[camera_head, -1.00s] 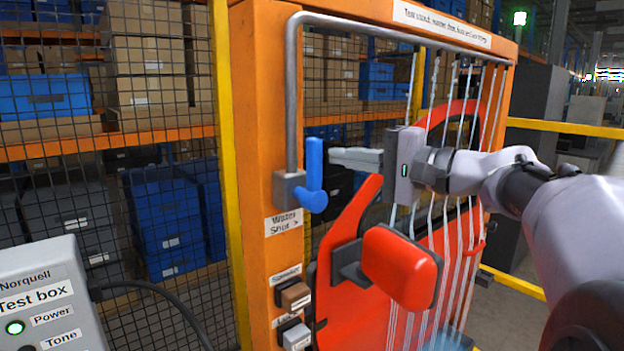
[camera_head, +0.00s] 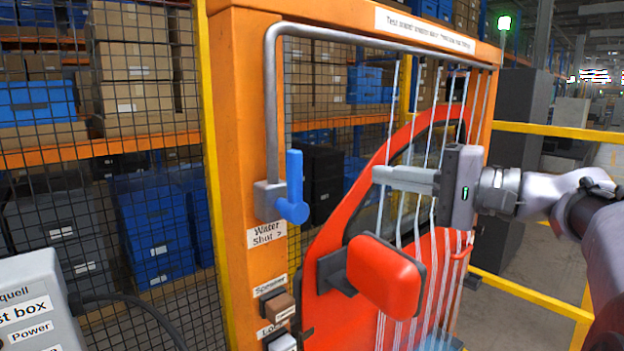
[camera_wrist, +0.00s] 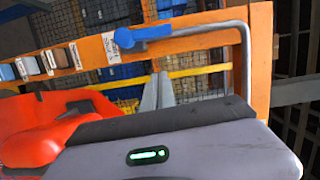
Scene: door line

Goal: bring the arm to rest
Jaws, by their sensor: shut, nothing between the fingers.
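My gripper (camera_head: 378,175) is shut and empty in the head view, in front of the orange frame and the red door. Its fingers point left, toward the blue valve handle (camera_head: 293,188), with a clear gap between them. My grey arm reaches in from the right edge. In the wrist view the shut fingers (camera_wrist: 158,90) point up the picture, and the blue handle (camera_wrist: 142,34) lies beyond them at the top. The red door (camera_head: 425,133) with its red mirror (camera_head: 385,275) stands below and behind my gripper.
The orange frame (camera_head: 232,135) carries a grey pipe (camera_head: 380,38) and switches (camera_head: 279,308). White streams of water fall across the door. A grey test box (camera_head: 30,310) stands at lower left. A mesh fence (camera_head: 100,190) and yellow rails (camera_head: 560,130) bound the place. Open floor shows at right.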

